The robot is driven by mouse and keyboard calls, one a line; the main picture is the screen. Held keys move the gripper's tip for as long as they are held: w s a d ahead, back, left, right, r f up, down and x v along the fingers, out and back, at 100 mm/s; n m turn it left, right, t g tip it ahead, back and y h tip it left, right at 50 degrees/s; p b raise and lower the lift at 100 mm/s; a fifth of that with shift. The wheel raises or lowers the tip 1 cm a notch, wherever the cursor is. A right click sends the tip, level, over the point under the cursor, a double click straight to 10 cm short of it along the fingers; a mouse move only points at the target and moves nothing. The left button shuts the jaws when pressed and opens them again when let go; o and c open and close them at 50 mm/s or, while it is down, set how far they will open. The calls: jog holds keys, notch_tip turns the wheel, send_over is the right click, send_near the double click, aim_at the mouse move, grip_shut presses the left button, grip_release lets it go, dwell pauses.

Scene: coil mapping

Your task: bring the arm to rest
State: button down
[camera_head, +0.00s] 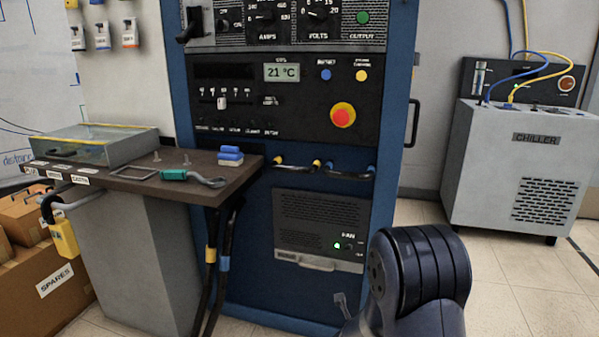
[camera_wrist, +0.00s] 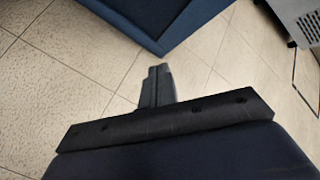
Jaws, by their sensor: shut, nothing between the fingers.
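My gripper (camera_wrist: 158,72) shows in the wrist view, with its fingers together and nothing between them. It points over the bare tiled floor, near the bottom corner of the blue cabinet. In the head view, a dark rounded link of my arm (camera_head: 420,270) stands at the lower right, in front of the cabinet and the floor. My gripper's fingers cannot be made out clearly in the head view.
The blue cabinet (camera_head: 381,110) has a red stop button (camera_head: 342,115) and a display reading 21 °C. A dark shelf (camera_head: 205,190) juts out at left above cables. Boxes (camera_head: 50,287) stand lower left. The grey chiller (camera_head: 530,165) is at right, with clear floor (camera_head: 510,290) before it.

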jog(key=s+a+n+g+y, duration=0.1)
jog(key=s+n+g, duration=0.1)
jog(key=s, duration=0.5)
jog(key=shift+r+n+g, duration=0.15)
jog(key=shift+n+g, duration=0.15)
jog(key=shift+n, duration=0.5)
jog(key=shift+r, duration=0.1)
